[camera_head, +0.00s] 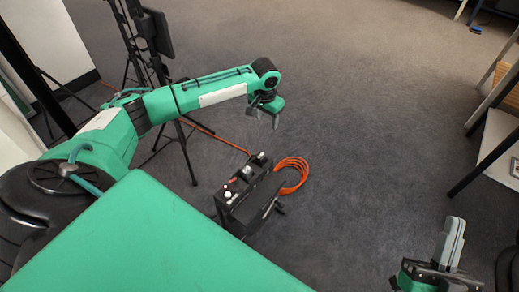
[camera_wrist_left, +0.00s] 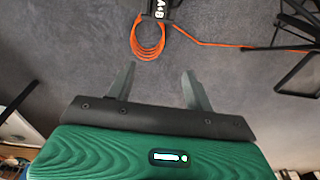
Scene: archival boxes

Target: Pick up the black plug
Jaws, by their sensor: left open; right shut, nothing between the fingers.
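I cannot clearly make out a separate black plug. A black box-shaped device (camera_head: 248,200) with light knobs stands on the carpet, and a coil of orange cable (camera_head: 292,175) lies against its right side. In the left wrist view the orange coil (camera_wrist_left: 148,42) and part of the black device (camera_wrist_left: 158,12) with white lettering are at the top edge. My left gripper (camera_head: 266,115) is open and empty, above the floor beyond the device; its two fingers (camera_wrist_left: 158,72) frame bare carpet in the wrist view. My right gripper (camera_head: 452,224) is shut and empty at the lower right.
A black tripod stand (camera_head: 182,140) has its legs spread left of the device. The orange cable (camera_head: 222,139) runs across the floor between them. A shelf or table with a white board (camera_head: 497,145) and dark legs stands at the right edge. The carpet in the middle right is clear.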

